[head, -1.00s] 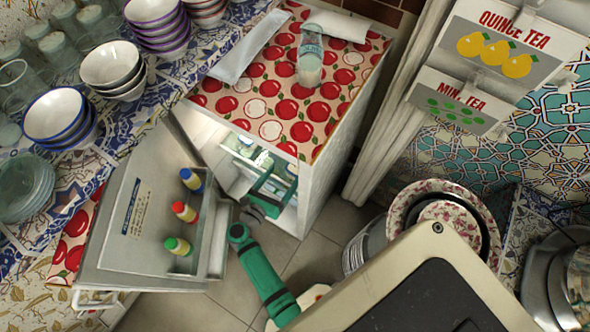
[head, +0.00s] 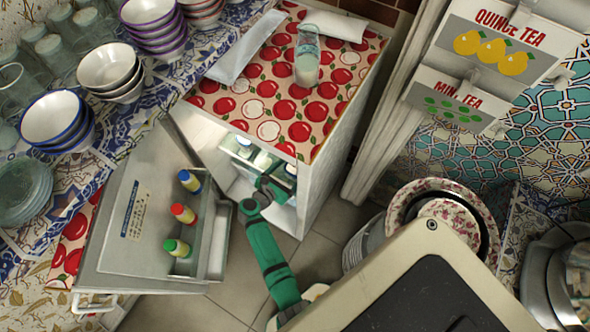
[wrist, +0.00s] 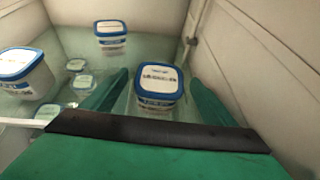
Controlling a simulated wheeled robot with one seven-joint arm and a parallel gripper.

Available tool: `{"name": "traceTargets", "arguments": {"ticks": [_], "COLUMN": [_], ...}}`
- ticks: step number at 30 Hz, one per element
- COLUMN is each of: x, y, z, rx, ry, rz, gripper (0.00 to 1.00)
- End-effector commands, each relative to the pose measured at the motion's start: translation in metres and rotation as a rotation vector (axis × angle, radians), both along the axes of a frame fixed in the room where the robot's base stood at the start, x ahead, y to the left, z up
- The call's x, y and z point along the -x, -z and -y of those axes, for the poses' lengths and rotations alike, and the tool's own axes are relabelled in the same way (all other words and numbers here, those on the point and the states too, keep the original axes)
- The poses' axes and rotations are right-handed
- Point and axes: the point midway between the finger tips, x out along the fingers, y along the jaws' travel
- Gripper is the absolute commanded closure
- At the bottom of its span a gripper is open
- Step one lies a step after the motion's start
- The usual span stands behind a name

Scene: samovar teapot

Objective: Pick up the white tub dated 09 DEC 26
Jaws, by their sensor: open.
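Several white tubs with blue lids stand in the open fridge. In the wrist view, one tub (wrist: 158,88) is ahead, framed between the two green fingers of my gripper (wrist: 157,80). My gripper is open, and I cannot tell whether either finger touches this tub. Another tub (wrist: 110,38) stands farther back, and a larger-looking one (wrist: 24,75) is at the left. The lid labels are too blurred to read, so I cannot tell which is dated 09 DEC 26. In the head view my gripper (head: 270,188) reaches into the fridge opening, partly hiding the tubs.
Small clear blue-and-white-topped containers (wrist: 84,82) stand left of the fingers. The fridge wall (wrist: 260,70) is close on the right. The open fridge door (head: 150,215) holds several capped bottles (head: 183,213). A glass (head: 307,58) stands on the fridge top.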

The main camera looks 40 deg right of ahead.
Motion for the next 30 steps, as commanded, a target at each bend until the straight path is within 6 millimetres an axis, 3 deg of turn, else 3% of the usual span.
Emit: {"name": "traceTargets", "arguments": {"ticks": [6,15,17,21,30], "x": [-0.008,-0.009,-0.009,-0.009,-0.010], "y": [0.011,0.013,0.013,0.013,0.011], "z": [0.024,0.027,0.027,0.027,0.027], "rx": [0.000,0.000,0.000,0.000,0.001], "ry": [0.001,-0.001,-0.001,-0.001,-0.001], "rz": [0.001,0.000,0.000,0.000,0.002], "gripper": [0.20,0.20,0.32,0.65,0.67]}}
